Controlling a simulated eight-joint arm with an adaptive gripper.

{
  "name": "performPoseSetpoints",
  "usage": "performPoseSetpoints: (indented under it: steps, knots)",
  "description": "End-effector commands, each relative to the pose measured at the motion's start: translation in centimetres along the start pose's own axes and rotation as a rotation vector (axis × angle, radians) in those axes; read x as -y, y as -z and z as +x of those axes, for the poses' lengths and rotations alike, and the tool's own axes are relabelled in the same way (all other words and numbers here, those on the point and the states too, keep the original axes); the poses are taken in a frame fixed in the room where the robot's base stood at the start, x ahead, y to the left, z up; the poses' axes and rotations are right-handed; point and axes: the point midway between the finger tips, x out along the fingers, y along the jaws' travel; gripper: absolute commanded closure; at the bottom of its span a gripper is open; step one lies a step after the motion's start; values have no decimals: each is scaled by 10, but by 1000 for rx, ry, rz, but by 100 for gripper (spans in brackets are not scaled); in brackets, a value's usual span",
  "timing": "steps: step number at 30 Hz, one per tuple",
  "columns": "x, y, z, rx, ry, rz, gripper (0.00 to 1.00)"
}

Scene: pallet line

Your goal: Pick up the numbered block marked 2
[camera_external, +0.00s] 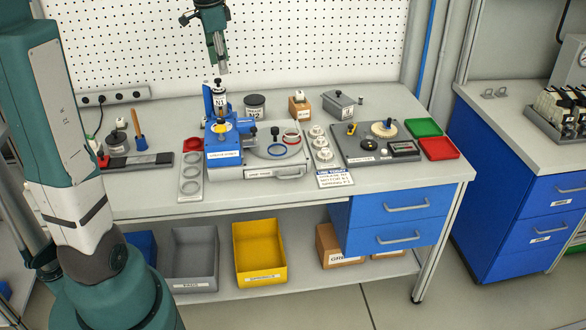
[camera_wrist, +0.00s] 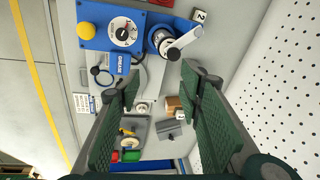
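A small white block marked 2 (camera_wrist: 199,15) shows near the top edge of the wrist view, right of the blue machine. I cannot pick it out with certainty in the external view. My gripper (camera_external: 222,68) hangs above the back of the bench, over the jar labelled N1 (camera_external: 220,102). In the wrist view its green fingers (camera_wrist: 158,85) are wide apart with nothing held between them. The block lies apart from the fingers, beyond their tips.
The blue machine (camera_external: 222,152) stands mid-bench below my gripper. Green (camera_external: 423,127) and red (camera_external: 438,149) trays lie right. The pegboard (camera_external: 320,45) bounds the back.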

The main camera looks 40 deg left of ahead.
Motion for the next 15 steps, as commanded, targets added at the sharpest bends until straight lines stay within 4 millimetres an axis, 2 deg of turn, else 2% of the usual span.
performPoseSetpoints:
  steps: [1, 15]
  knots:
    - [12, -2, 3, 7, -7, 11, 63]
    - [98, -28, 46, 58, -89, 150, 63]
